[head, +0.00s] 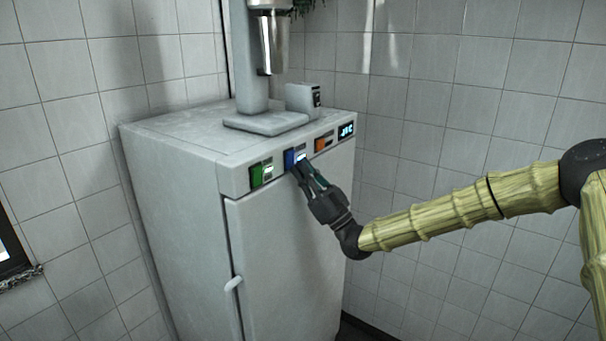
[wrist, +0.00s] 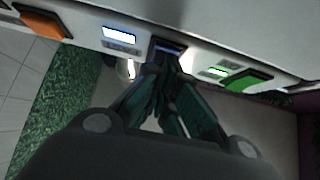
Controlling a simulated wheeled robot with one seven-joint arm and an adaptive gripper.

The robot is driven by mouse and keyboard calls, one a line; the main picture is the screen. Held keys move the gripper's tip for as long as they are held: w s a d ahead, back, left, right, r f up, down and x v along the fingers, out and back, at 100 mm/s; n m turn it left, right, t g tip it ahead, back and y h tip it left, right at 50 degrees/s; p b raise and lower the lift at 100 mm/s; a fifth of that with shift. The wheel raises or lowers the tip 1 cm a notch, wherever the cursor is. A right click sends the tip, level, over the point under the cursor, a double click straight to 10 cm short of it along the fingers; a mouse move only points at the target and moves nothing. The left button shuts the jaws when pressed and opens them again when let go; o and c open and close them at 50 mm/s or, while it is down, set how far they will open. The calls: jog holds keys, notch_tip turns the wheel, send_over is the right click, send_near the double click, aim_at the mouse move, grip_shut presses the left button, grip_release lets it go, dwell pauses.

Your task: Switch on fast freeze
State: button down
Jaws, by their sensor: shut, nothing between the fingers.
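The white freezer cabinet (head: 290,255) has a row of rocker switches along its upper front edge. The green switch (head: 256,176) is at left, the blue switch (head: 290,158) in the middle and the orange switch (head: 320,145) at right. My gripper (head: 300,168) is shut and empty, with its fingertips at the blue switch. In the wrist view the fingertips (wrist: 165,60) meet the blue switch (wrist: 168,45) and partly hide it; contact looks likely. A bright bluish-white light (wrist: 118,33) glows beside the blue switch, and a green light (wrist: 217,71) beside the green switch. Labels are too small to read.
A small display (head: 346,131) is lit at the right end of the panel. A mixer-like machine (head: 262,122) stands on top of the cabinet. Tiled walls are behind and to the right.

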jog(key=b+v, duration=0.5)
jog(key=v, duration=0.8)
jog(key=shift+d, duration=0.2)
jog(key=shift+r, duration=0.15)
